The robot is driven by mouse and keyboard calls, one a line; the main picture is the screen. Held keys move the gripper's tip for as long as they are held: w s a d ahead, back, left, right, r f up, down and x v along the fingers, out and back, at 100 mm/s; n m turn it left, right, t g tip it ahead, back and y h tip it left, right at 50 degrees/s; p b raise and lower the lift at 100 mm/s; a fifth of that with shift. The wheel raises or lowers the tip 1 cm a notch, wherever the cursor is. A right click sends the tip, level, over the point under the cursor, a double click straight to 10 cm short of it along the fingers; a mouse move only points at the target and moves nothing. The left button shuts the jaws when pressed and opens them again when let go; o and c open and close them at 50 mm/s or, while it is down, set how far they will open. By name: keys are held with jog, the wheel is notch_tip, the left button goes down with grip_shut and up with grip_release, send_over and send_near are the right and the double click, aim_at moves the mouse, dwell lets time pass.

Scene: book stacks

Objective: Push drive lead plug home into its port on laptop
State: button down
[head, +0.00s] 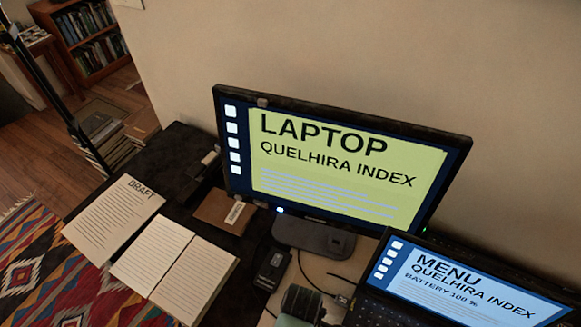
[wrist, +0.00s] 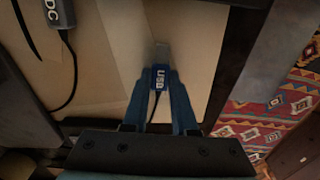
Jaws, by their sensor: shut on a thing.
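The tip looks free in front, over a tan surface. The laptop (head: 465,290) stands at the lower right of the head view, its screen reading MENU, QUELHIRA INDEX, BATTERY 100 %. I cannot make out its port in either view.
A black box (head: 272,268), a brown wallet-like item (head: 225,212), an open book (head: 175,262) and a DRAFT sheet (head: 113,218) lie to the left. In the wrist view, a DC plug (wrist: 57,14) with a black lead lies upper left.

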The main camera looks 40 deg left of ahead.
jog(key=shift+w+d, duration=0.25)
jog(key=shift+d, duration=0.5)
jog(key=shift+w+d, duration=0.25)
jog(key=shift+d, duration=0.5)
jog(key=shift+p, duration=0.95)
jog(key=shift+w+d+p, duration=0.15)
jog(key=shift+w+d, duration=0.1)
jog(key=shift+d, duration=0.55)
jog(key=shift+w+d+p, duration=0.15)
jog(key=shift+w+d, duration=0.1)
jog(key=shift+d, duration=0.55)
dwell(0.4)
jog(key=c, duration=0.6)
grip_release()
notch_tip(320, 180, up, 13)
jog(key=shift+w, duration=0.1)
dwell(0.4)
